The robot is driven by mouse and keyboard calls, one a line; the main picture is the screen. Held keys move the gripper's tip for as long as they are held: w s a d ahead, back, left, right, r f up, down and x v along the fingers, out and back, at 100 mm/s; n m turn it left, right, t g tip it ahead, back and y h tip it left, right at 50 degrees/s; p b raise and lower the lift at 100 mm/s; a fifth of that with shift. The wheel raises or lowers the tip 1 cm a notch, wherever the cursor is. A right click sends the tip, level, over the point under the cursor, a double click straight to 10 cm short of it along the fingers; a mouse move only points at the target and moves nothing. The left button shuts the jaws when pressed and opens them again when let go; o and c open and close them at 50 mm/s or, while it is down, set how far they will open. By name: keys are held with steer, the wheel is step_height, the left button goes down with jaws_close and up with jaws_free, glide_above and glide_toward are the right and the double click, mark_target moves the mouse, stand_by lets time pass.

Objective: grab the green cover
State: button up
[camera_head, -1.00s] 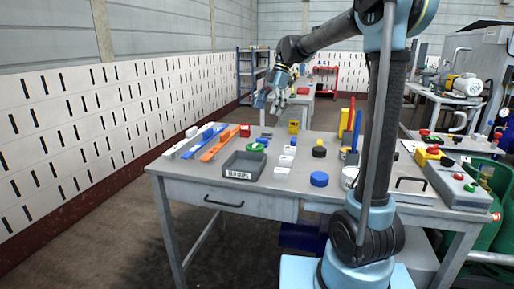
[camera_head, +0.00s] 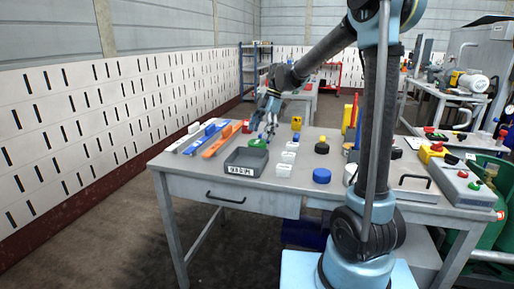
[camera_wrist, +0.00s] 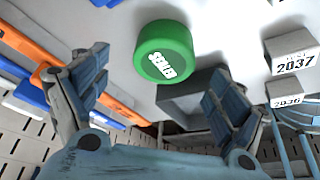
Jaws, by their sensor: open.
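The green cover (camera_head: 258,143) is a small round cap near the back edge of the grey tray on the table. My gripper (camera_head: 268,128) is above and just beside the cover in the head view. In the wrist view my gripper (camera_wrist: 150,85) has its two fingers spread wide with nothing between them. I cannot tell whether a finger touches the cover.
The grey tray (camera_head: 232,169) stands in front of the cover. Orange (camera_head: 222,139) and blue (camera_head: 203,138) bars lie to the left. White labelled blocks (camera_head: 284,170) stand to the right, with a blue cap (camera_head: 321,176) farther right. The table's front left is clear.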

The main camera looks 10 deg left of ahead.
mark_target(258, 142)
steer(key=shift+x, duration=2.55)
steer(key=shift+s+d, duration=0.1)
steer(key=shift+d, duration=0.15)
steer(key=c, duration=1)
